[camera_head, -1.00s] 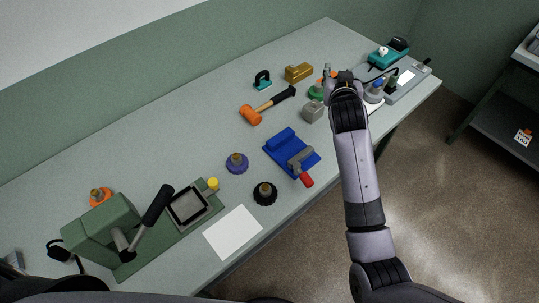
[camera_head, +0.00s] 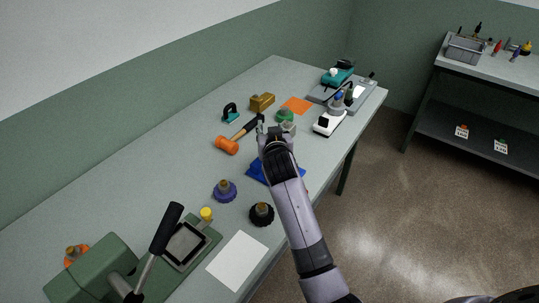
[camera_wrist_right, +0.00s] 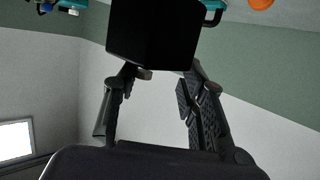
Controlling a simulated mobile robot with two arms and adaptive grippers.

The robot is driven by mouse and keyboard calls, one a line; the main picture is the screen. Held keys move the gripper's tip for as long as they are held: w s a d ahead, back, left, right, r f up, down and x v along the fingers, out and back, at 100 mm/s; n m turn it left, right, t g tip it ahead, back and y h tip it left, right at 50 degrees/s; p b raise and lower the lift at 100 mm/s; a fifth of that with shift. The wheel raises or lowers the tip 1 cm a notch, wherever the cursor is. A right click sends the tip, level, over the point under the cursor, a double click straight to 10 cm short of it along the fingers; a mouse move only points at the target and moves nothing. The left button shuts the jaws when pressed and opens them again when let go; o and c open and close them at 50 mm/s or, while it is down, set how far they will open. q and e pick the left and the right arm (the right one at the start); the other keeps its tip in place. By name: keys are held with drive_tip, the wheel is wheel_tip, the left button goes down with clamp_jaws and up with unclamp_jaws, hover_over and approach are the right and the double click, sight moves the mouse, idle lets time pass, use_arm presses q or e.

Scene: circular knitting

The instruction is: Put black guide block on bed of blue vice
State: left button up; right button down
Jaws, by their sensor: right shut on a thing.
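My right gripper (camera_head: 262,124) is shut on the black guide block (camera_wrist_right: 152,36). In the wrist view the block is a dark box between the fingers, clear of any surface that I can see there. In the head view the block is hidden or too small to make out at the gripper. The blue vice (camera_head: 256,172) lies on the table in the head view, partly covered by my right arm. The gripper shows just above and behind the vice in the picture; I cannot tell its height. My left gripper is not in view.
A purple-based knob (camera_head: 225,191) and a black-based knob (camera_head: 261,213) stand nearer than the vice. A green press (camera_head: 96,272) and white sheet (camera_head: 238,260) are in front.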

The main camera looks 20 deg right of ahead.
wheel_tip(320, 180, down, 5)
drive_tip(key=shift+a+f, duration=0.1)
drive_tip(key=shift+a, duration=0.05)
wheel_tip(320, 180, down, 4)
drive_tip(key=shift+f, duration=0.1)
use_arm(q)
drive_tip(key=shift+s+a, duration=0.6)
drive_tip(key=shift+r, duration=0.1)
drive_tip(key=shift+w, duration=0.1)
use_arm(e)
drive_tip(key=shift+f, duration=0.15)
drive_tip(key=c, duration=1.5)
unclamp_jaws()
drive_tip(key=shift+f, duration=0.15)
drive_tip(key=o, duration=0.5)
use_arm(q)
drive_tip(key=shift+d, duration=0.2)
use_arm(e)
drive_tip(key=shift+r, duration=0.2)
